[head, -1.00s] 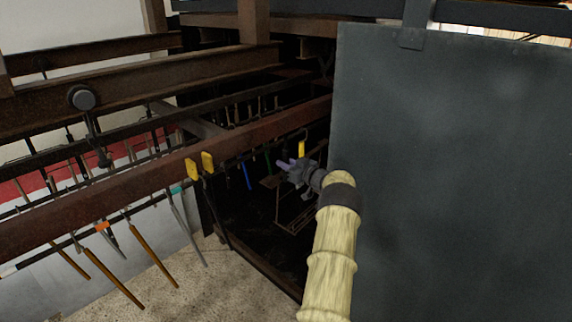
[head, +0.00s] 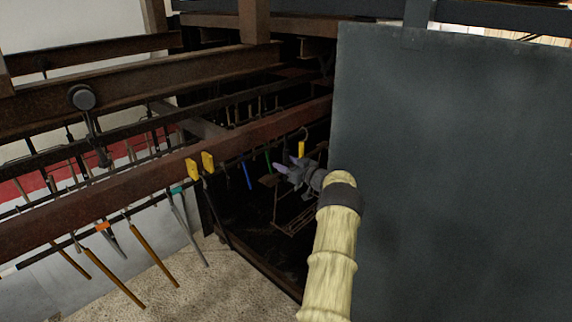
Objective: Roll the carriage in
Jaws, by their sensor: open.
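A dark hanging wire frame (head: 294,224), which may be the carriage, hangs in the dark opening beneath the rusty brown rail (head: 110,178). A yellow piece (head: 301,149) with a thin hook above it shows just over my gripper. My gripper (head: 282,170) is open, in front of the upper part of the frame, close to the edge of the grey panel. It hides part of the frame, and I cannot tell whether they touch. A black wheel with a hanging bracket (head: 82,98) sits on another rail at the left.
The large grey panel (head: 450,170) fills the right side, close beside my arm. Long-handled tools (head: 152,248) and two yellow-topped pieces (head: 207,161) hang along the near rail. More beams cross behind. The speckled floor (head: 210,290) is clear.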

